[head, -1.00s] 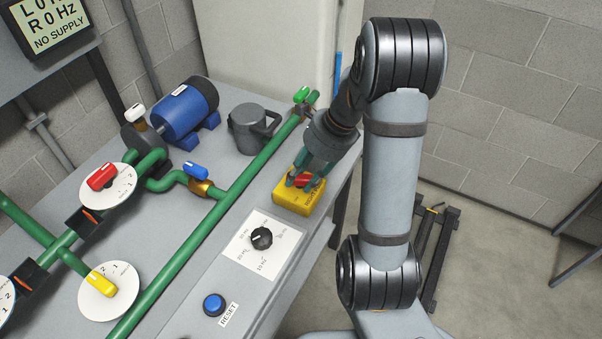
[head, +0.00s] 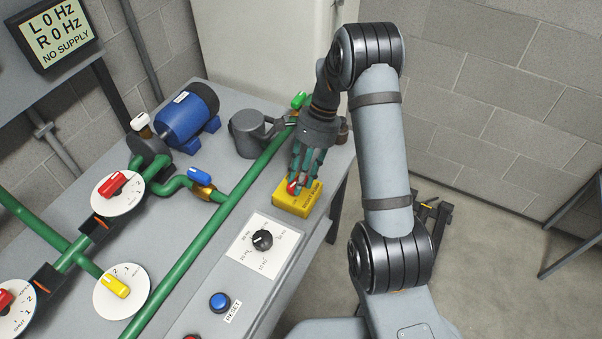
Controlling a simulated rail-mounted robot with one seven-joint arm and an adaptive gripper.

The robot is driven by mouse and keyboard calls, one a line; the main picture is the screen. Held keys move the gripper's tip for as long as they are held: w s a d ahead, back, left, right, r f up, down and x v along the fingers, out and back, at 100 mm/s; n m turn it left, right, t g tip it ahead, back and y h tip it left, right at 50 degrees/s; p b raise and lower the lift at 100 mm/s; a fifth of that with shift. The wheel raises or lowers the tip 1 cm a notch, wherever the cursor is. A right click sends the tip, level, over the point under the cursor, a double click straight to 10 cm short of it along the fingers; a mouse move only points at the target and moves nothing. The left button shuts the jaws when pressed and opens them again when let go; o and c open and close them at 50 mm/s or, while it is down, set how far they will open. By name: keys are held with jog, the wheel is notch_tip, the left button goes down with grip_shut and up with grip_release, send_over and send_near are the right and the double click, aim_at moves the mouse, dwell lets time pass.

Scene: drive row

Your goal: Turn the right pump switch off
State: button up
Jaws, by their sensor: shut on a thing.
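The right pump switch is a yellow box (head: 291,204) with a red knob (head: 293,187) on top, at the right edge of the bench in the head view. Dark lettering on its front side is too small to read surely. My gripper (head: 299,182) comes down on it from above, with its teal fingers shut around the red knob. The fingers hide most of the knob, so its exact angle cannot be told. A display (head: 56,34) at the upper left reads L 0 Hz, R 0 Hz, NO SUPPLY.
A black dial (head: 262,240) on a white plate and a blue RESET button (head: 219,302) lie nearer on the bench. A green pipe (head: 215,217) runs left of the box. A grey lidded pot (head: 247,134) and blue motor (head: 187,118) stand behind.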

jog(key=shift+w+n+g+h+p, duration=0.1)
jog(key=shift+n+g+h+p, duration=0.25)
jog(key=shift+n+p, duration=0.6)
jog(key=shift+n, duration=0.45)
jog(key=o, duration=1.2)
jog(key=shift+r, duration=0.1)
jog(key=v, duration=1.1)
jog(key=shift+w+r, duration=0.1)
jog(key=shift+r, duration=0.35)
jog(key=shift+f, duration=0.1)
jog(key=x, duration=1.2)
jog(key=shift+d+b, duration=0.1)
jog(key=shift+b, duration=0.2)
